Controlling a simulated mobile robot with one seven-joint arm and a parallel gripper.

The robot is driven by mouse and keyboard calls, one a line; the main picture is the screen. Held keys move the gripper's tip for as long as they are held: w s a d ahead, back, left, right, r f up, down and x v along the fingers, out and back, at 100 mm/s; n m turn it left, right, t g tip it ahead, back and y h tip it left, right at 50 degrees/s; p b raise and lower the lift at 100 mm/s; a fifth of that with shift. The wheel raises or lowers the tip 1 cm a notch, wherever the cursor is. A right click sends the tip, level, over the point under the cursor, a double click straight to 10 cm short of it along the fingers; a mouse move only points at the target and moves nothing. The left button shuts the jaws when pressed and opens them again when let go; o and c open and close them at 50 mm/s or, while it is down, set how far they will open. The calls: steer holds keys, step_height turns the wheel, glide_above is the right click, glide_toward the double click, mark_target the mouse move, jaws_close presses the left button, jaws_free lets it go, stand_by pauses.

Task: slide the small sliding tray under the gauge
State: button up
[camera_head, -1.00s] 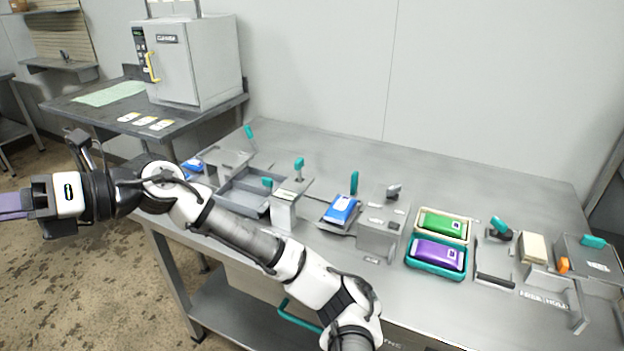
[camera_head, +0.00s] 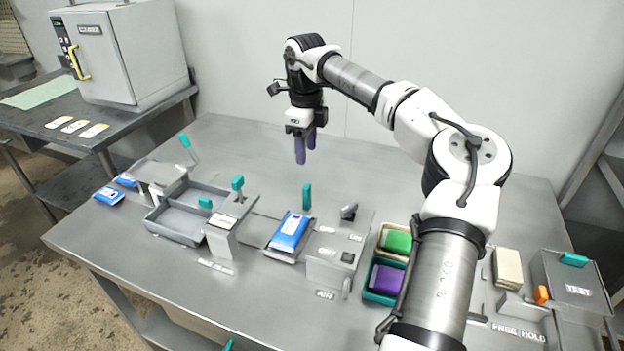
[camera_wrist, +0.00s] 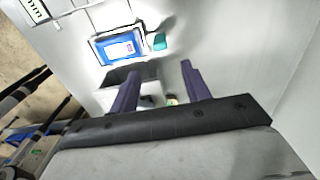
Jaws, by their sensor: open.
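The small sliding tray (camera_head: 281,257) sits on the bench in the middle of the head view, with a blue pouch (camera_head: 290,231) on it and an upright teal handle (camera_head: 307,196) at its back edge. The stand that looks like the gauge (camera_head: 226,236) is to its left, with a teal-topped lever; the tray is apart from it. My gripper (camera_head: 305,155) points down, open and empty, above and behind the teal handle. In the wrist view the pouch (camera_wrist: 119,48) and teal handle (camera_wrist: 159,41) lie beyond the open fingers (camera_wrist: 160,70).
A grey control box (camera_head: 336,262) stands close right of the tray. Green and purple pouches sit in holders (camera_head: 385,298) farther right, partly behind my arm. A grey divided bin (camera_head: 175,230) is left of the gauge. The bench behind the tray is clear.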

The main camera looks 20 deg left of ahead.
mark_target(307, 186)
step_height(307, 186, down, 14)
steer(key=p, duration=0.2)
steer(key=shift+r+p, duration=0.1)
steer(key=shift+p, duration=0.25)
steer(key=shift+c, duration=0.2)
jaws_close()
